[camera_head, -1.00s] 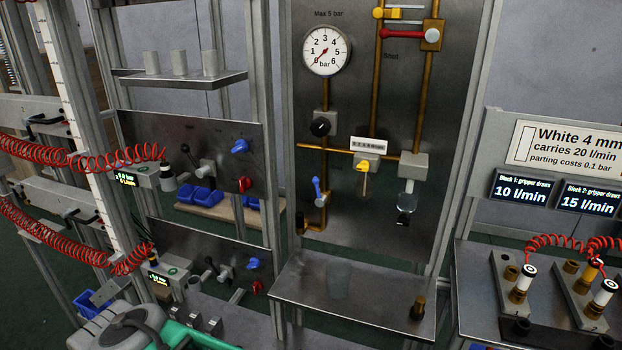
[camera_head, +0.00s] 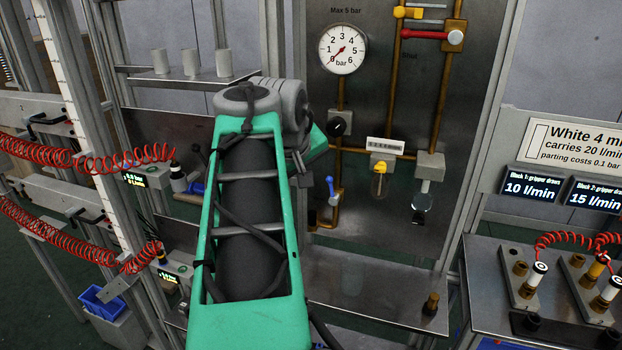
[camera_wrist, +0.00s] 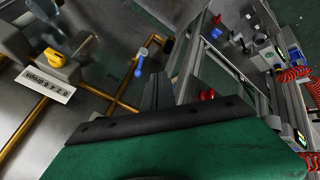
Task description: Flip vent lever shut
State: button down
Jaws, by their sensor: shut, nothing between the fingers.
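A small blue lever (camera_head: 330,187) sits on a brass pipe low on the steel panel, its handle pointing up. It also shows in the wrist view (camera_wrist: 140,65), close to my gripper (camera_wrist: 166,80). A red lever (camera_head: 428,35) lies level at the panel's top right, above the word "Shut". No readable label tells me which one is the vent lever. In the wrist view my gripper is shut and empty, apart from the blue lever and to its right.
A gauge (camera_head: 343,48) reads near zero. A black knob (camera_head: 337,127), a yellow handle (camera_head: 380,167) and brass pipes stand out from the panel. A steel shelf (camera_head: 375,290) juts out below. Red coiled hoses (camera_head: 75,158) hang at left.

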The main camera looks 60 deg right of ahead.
aim_at(333, 191)
jog(key=d+f+p, duration=0.2)
jog(key=d+f, duration=0.4)
jog(key=d, duration=0.2)
jog(key=shift+s+d+f, duration=0.15)
jog(key=shift+d+f, duration=0.1)
jog(key=shift+f, duration=0.05)
jog(key=shift+s+d+r+b, duration=0.1)
jog(key=shift+s+d+b, duration=0.1)
jog(key=shift+s+b, duration=0.25)
jog(key=shift+s+d+b, duration=0.15)
jog(key=shift+s+b, duration=0.15)
jog(key=shift+s, duration=0.15)
jog(key=shift+r, duration=0.2)
jog(key=shift+w, duration=0.1)
